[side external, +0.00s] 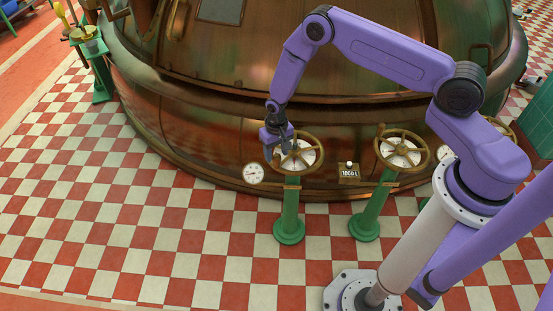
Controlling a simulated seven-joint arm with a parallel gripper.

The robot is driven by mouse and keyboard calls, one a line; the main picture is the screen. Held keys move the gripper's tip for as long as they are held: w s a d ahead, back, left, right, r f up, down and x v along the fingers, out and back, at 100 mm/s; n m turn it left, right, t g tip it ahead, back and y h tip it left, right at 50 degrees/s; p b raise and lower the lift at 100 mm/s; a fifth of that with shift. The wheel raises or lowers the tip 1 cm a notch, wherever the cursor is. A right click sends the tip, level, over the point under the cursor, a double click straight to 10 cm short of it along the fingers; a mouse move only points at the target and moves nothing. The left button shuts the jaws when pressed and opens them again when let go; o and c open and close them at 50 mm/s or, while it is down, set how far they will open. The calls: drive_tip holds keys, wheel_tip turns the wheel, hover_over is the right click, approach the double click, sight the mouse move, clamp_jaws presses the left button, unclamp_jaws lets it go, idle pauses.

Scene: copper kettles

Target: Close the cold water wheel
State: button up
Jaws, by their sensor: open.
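Bronze-coloured hand wheels with pale dial faces stand on green posts in front of the copper kettle. The left wheel (316,161) and the middle wheel (421,151) show well. Part of another wheel (513,136) shows at the right, behind my arm. I cannot read any label that tells which is the cold water wheel. My gripper (284,149) points down at the left wheel's upper left rim. It is open; its fingers are small here, and I cannot tell whether they touch the rim.
The copper kettle (215,130) curves close behind the wheels. A round gauge (253,173) sits left of the left wheel, and a small "1000 L" plate (349,173) stands between the two wheels. The checkered floor (130,220) is clear at the left front.

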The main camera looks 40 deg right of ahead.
drive_tip(key=shift+f, duration=1.95)
clamp_jaws()
